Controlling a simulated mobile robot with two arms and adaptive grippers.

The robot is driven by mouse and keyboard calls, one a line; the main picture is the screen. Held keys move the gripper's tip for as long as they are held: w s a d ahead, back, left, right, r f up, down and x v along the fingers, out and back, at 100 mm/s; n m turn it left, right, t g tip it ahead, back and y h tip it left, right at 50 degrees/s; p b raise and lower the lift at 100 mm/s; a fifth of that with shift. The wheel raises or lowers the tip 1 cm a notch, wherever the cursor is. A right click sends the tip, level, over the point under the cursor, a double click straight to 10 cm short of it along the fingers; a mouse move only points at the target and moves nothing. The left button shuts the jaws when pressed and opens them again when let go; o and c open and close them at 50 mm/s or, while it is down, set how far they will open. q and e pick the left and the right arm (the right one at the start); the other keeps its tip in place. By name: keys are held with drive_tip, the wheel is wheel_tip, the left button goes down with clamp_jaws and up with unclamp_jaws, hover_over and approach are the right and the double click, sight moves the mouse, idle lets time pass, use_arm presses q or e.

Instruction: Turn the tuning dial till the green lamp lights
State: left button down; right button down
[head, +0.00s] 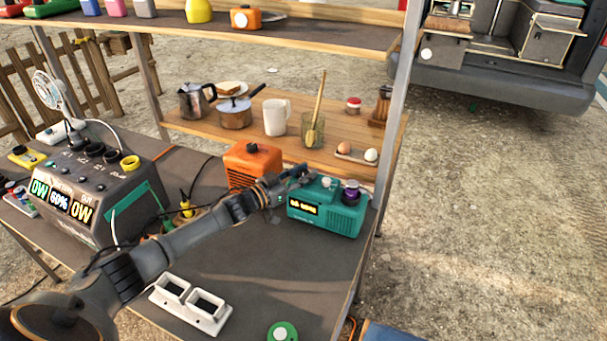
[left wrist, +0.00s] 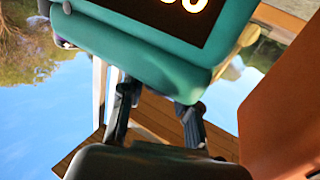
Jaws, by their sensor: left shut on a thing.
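The teal radio (head: 328,211) stands at the right end of the dark tabletop, its amber display (head: 303,207) lit but too small to read surely. A dark purple knob-like part (head: 351,191) and a small pale part (head: 326,182) sit on its top. My left gripper (head: 292,177) is at the radio's top left end. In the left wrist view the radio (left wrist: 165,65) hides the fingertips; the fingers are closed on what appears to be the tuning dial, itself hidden. I see no lit green lamp. My right gripper is out of view.
An orange box (head: 252,163) stands close left of the radio. A grey power station (head: 100,190) is at the left. A white two-slot holder (head: 191,303) and a green round thing (head: 283,332) lie in front. A shelf (head: 185,124) with kitchenware is behind.

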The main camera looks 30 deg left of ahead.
use_arm(q)
drive_tip(key=c, duration=1)
unclamp_jaws()
drive_tip(key=shift+o, duration=0.2)
drive_tip(key=shift+s+a+f, duration=0.1)
drive_tip(key=shift+s+a, duration=0.1)
drive_tip(key=shift+s, duration=0.25)
drive_tip(key=v, duration=1.1)
drive_tip(key=shift+s, duration=0.1)
